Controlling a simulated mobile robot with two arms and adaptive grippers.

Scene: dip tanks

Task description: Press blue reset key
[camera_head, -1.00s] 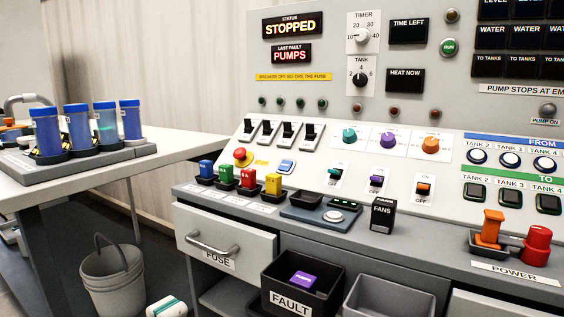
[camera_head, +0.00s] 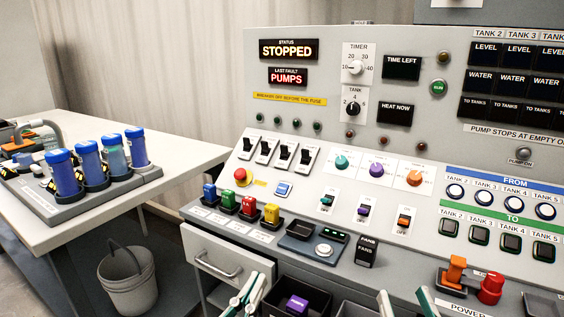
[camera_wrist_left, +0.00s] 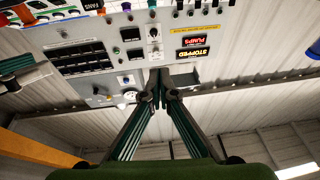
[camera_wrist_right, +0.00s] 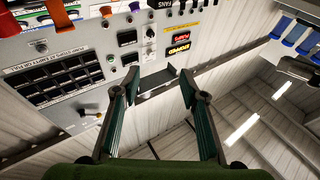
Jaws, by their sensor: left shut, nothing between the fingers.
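The blue reset key (camera_head: 283,189) sits on the sloped panel, right of the red mushroom button (camera_head: 241,175) and below the row of black switches. Its top is uncovered. My left gripper (camera_head: 250,284) is shut and empty, low in the head view. It is apart from the key, below it in the picture and in front of the console. In the left wrist view its fingertips (camera_wrist_left: 158,78) meet. My right gripper (camera_head: 402,298) is open and empty at the bottom edge, further right. Its parted fingers also show in the right wrist view (camera_wrist_right: 158,76).
The status display (camera_head: 288,49) reads STOPPED, and the fault display (camera_head: 286,76) reads PUMPS. Coloured fuses (camera_head: 248,208) and a round-button pad (camera_head: 310,246) line the front ledge. A drawer (camera_head: 222,262) and a black bin (camera_head: 318,296) lie below. A bucket (camera_head: 127,281) stands left.

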